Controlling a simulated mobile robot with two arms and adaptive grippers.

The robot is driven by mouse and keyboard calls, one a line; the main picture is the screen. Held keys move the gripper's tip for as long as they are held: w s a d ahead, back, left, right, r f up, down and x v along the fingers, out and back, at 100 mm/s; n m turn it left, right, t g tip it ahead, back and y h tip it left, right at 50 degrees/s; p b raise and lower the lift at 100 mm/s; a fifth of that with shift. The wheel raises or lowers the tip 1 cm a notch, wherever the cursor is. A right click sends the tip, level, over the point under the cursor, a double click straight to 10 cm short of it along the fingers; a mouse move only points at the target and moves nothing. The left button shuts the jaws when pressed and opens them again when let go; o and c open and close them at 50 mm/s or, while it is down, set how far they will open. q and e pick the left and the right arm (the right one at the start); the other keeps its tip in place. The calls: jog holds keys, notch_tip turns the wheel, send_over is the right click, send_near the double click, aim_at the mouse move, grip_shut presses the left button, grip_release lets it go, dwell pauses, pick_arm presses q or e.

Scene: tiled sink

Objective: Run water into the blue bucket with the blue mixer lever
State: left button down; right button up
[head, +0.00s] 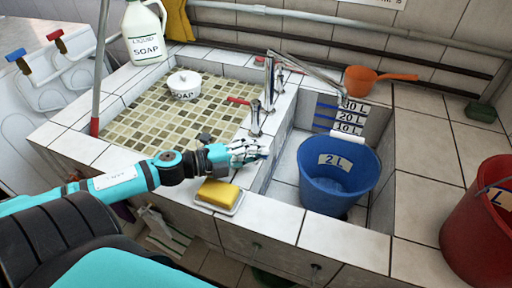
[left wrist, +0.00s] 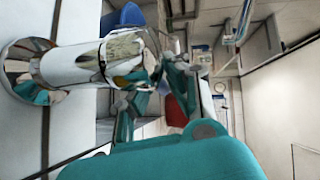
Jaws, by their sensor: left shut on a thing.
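The blue bucket (head: 325,195), labelled 2 L, stands upright in the right basin. A long chrome spout (head: 308,75) reaches over that basin from the tap; I cannot make out a water stream. My left gripper (head: 256,152) is at the wall between the basins, in front of the chrome tap body (head: 255,121). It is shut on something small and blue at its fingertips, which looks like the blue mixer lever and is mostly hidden. A red lever (head: 239,101) sticks out left of the tap body. The left wrist view shows a chrome tap body (left wrist: 75,68) close up.
A yellow sponge (head: 218,192) lies on a white dish just in front of my left gripper. A soap pot (head: 184,84) sits in the left basin (head: 150,122). An orange dipper (head: 362,80) and a red bucket (head: 480,215) stand to the right. The right-hand counter is mostly clear.

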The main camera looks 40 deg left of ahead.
pick_arm(q)
jog(key=shift+w+r+n+t+y+p, duration=0.1)
jog(key=shift+n+t+y+p, duration=0.2)
jog(key=shift+w+f+y, duration=0.1)
jog(key=shift+f+y, duration=0.15)
jog(key=shift+y, duration=0.05)
jog(key=c, duration=1.3)
grip_release()
jog(key=shift+c, duration=0.2)
pick_arm(e)
jog(key=shift+r, duration=0.8)
pick_arm(q)
jog(key=shift+a, duration=0.1)
pick_arm(e)
jog(key=shift+d, duration=0.15)
pick_arm(q)
jog(key=v, duration=1.2)
jog(key=shift+f, duration=0.15)
pick_arm(e)
jog(key=shift+s, duration=0.15)
